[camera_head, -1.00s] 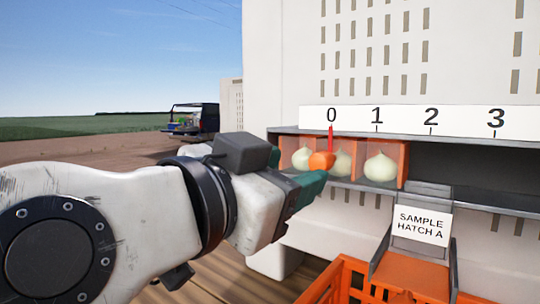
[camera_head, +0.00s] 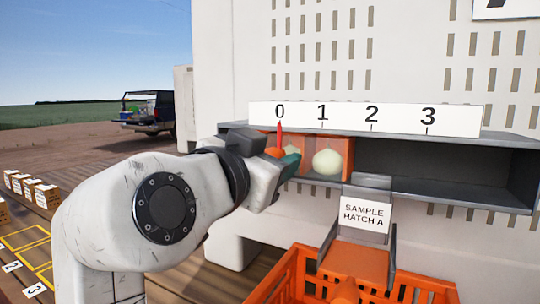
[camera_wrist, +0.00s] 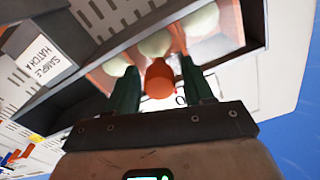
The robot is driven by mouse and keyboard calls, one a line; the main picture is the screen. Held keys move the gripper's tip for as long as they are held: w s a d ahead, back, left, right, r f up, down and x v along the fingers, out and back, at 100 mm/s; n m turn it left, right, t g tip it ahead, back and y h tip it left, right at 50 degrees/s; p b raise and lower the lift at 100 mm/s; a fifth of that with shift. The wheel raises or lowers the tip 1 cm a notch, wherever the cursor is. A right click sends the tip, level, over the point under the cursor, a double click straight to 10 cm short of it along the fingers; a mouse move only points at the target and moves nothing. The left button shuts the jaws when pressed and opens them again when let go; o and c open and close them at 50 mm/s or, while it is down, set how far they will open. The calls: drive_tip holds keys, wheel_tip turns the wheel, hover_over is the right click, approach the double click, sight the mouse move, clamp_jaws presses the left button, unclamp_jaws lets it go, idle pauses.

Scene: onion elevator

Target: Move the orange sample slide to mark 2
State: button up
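The orange sample slide (camera_head: 323,142) sits on a grey shelf at its left end, with pale onions in its compartments. Its red pointer (camera_head: 280,136) stands at mark 0 on the number strip. Mark 2 (camera_head: 371,114) is further right along the strip. The slide's orange knob (camera_wrist: 160,80) shows in the wrist view between the green fingers of my gripper (camera_wrist: 160,86). The fingers are apart, with a visible gap on each side of the knob. In the head view my gripper (camera_head: 290,166) is at the slide's left part and hides some of it.
The grey shelf (camera_head: 440,180) is empty right of the slide. Below it are the sample hatch chute (camera_head: 358,256) with its sign (camera_head: 364,213) and an orange crate (camera_head: 290,280). Small boxes (camera_head: 30,188) stand far left; a pickup (camera_head: 150,112) is distant.

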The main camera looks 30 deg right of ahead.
sight(323, 155)
clamp_jaws()
idle(0.3)
drive_tip(key=s+d, duration=0.2)
drive_tip(key=s, duration=0.1)
drive_tip(key=s+d+b, duration=0.1)
drive_tip(key=s, duration=0.1)
drive_tip(key=shift+s+d, duration=0.15)
drive_tip(key=shift+d, duration=0.2)
drive_tip(key=shift+o, duration=0.7)
unclamp_jaws()
drive_tip(key=shift+a, duration=0.1)
drive_tip(key=b+v, duration=0.2)
drive_tip(key=v, duration=0.8)
drive_tip(key=shift+s+a, duration=0.2)
drive_tip(key=shift+a, duration=0.05)
